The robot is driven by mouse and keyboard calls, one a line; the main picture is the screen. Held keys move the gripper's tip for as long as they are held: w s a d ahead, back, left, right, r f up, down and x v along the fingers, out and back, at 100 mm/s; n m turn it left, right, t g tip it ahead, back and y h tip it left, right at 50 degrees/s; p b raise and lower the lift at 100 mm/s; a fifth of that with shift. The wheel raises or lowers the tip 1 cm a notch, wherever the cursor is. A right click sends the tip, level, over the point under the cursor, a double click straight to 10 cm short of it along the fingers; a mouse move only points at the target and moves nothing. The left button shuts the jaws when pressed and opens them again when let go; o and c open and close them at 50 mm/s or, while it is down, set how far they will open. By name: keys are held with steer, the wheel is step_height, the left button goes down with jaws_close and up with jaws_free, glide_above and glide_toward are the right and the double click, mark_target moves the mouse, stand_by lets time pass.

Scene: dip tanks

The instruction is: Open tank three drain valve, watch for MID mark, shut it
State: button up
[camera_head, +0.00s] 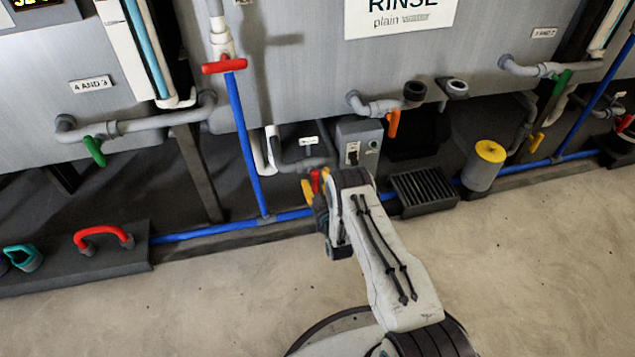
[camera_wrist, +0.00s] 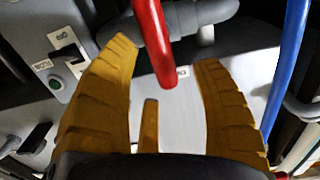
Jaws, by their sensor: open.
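A red valve lever (camera_head: 315,181) on a grey drain pipe (camera_head: 303,164) sits low under the middle tank (camera_head: 290,70), which carries a RINSE sign. A small label above that pipe is too small to read. My gripper (camera_head: 314,189) is at this lever, with part of it hidden by my arm. In the wrist view, the red lever (camera_wrist: 153,45) hangs between my open yellow fingers (camera_wrist: 163,58), with gaps on both sides. A sight tube with blue liquid (camera_head: 147,45) stands at the left of the tank. No MID mark is legible.
A switch box (camera_head: 358,146) with a green button stands just right of my gripper. A blue pipe (camera_head: 243,140) runs down at its left. An orange-handled valve (camera_head: 393,123), floor grate (camera_head: 422,207) and yellow-topped cylinder (camera_head: 480,174) are further right. The front floor is clear.

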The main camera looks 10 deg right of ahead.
steer(key=shift+w+b, duration=1.15)
steer(key=shift+b, duration=0.1)
steer(key=shift+w, duration=0.1)
steer(key=shift+c, duration=0.4)
jaws_close()
